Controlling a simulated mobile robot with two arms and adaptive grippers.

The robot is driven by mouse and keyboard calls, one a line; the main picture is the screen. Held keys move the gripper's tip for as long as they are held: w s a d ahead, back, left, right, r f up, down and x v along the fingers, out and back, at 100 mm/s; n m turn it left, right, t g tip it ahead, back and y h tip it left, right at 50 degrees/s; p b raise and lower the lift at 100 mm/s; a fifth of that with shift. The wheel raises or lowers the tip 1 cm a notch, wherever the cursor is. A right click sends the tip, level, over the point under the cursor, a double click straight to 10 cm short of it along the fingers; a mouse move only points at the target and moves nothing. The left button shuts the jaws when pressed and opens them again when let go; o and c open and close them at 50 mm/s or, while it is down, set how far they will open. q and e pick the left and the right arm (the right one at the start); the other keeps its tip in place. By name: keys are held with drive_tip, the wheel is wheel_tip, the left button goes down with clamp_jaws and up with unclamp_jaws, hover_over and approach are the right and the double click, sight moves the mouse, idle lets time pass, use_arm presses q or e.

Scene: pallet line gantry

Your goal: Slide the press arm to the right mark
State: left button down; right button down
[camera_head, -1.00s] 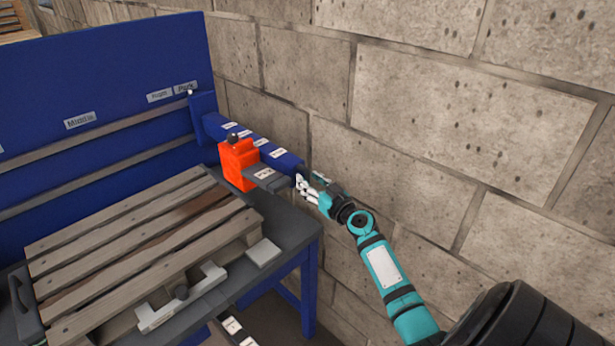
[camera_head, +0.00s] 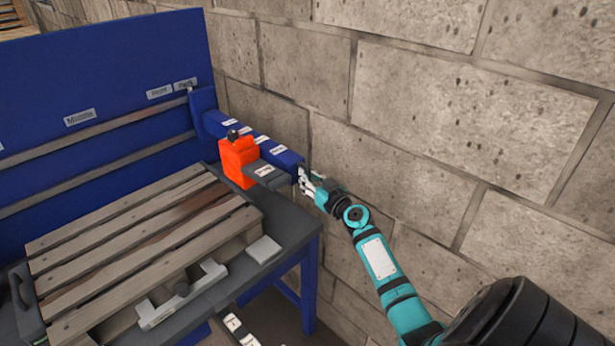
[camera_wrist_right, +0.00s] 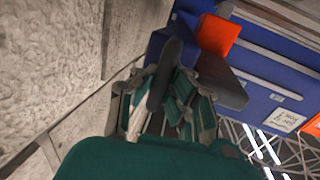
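The press arm (camera_head: 272,150) is a blue beam with white labels along its top, reaching from the tall blue back panel (camera_head: 100,75) toward me. An orange block (camera_head: 238,163) with a black knob sits on its side, above a grey plate. My right gripper (camera_head: 306,183) is at the near end of the beam. In the wrist view its fingers (camera_wrist_right: 168,105) stand on both sides of a dark rounded bar (camera_wrist_right: 172,60); whether they press on it is unclear. My left gripper is out of view.
A wooden pallet (camera_head: 140,250) lies on the grey table below, with a light metal bracket (camera_head: 183,293) at its near side. A stone block wall (camera_head: 440,130) stands close along the right of the beam and my right arm.

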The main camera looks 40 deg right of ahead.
sight(284, 183)
drive_tip(key=shift+w+d+r, duration=0.1)
drive_tip(key=a, duration=0.2)
drive_tip(key=a+p, duration=0.1)
drive_tip(key=a, duration=0.1)
drive_tip(key=a+p, duration=0.1)
drive_tip(key=a, duration=0.2)
drive_tip(key=shift+s+a+r, duration=0.1)
drive_tip(key=shift+s, duration=0.25)
drive_tip(key=shift+a, duration=0.15)
drive_tip(key=c, duration=2)
unclamp_jaws()
drive_tip(key=shift+d, duration=0.3)
drive_tip(key=o, duration=0.7)
drive_tip(key=shift+s, duration=0.2)
drive_tip(key=shift+a, duration=0.1)
drive_tip(key=shift+s, duration=0.1)
drive_tip(key=s, duration=0.4)
drive_tip(key=s+a, duration=0.1)
drive_tip(key=s, duration=0.6)
drive_tip(key=shift+s+a, duration=0.2)
drive_tip(key=shift+s, duration=0.15)
